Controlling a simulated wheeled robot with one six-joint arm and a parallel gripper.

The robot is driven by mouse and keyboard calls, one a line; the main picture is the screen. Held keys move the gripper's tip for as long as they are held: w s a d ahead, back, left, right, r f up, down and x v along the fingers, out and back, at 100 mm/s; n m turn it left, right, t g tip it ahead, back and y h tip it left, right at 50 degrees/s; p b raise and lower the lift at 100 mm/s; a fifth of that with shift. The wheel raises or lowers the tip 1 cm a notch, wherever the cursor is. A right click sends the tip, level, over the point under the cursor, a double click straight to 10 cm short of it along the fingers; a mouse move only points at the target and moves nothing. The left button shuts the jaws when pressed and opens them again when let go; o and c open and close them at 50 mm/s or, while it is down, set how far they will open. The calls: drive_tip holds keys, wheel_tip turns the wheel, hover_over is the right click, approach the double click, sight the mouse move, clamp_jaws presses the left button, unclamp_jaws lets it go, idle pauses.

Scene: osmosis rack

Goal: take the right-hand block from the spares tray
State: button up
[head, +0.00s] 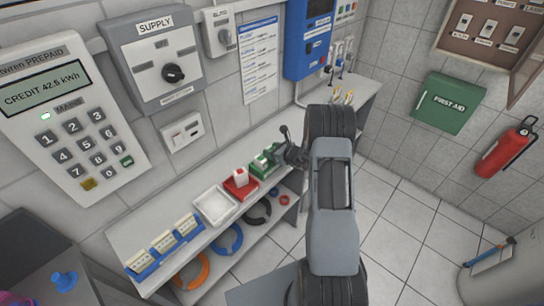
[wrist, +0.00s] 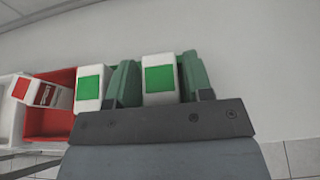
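The spares tray is a green tray (head: 257,171) on the shelf top in the head view, just right of a red tray. In the wrist view, two white blocks with green labels show side by side. The left-hand block (wrist: 90,88) stands left of my fingers. The right-hand block (wrist: 160,78) sits between the two greenish fingers of my gripper (wrist: 160,82), with no clear gap on either side. It looks larger and nearer than the other block; whether it is clear of the tray I cannot tell. In the head view my gripper (head: 288,150) is at the tray's right end.
The red tray (head: 232,193) holds a white and red block (wrist: 42,92). A white tray (head: 213,207) and a blue rack (head: 146,264) of cards stand further left. The wall is close behind the shelf. Cable coils lie on the shelf below. The shelf top right of my gripper is partly hidden by my arm.

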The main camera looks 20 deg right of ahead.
drive_tip(key=c, duration=0.7)
drive_tip(key=shift+r, duration=0.1)
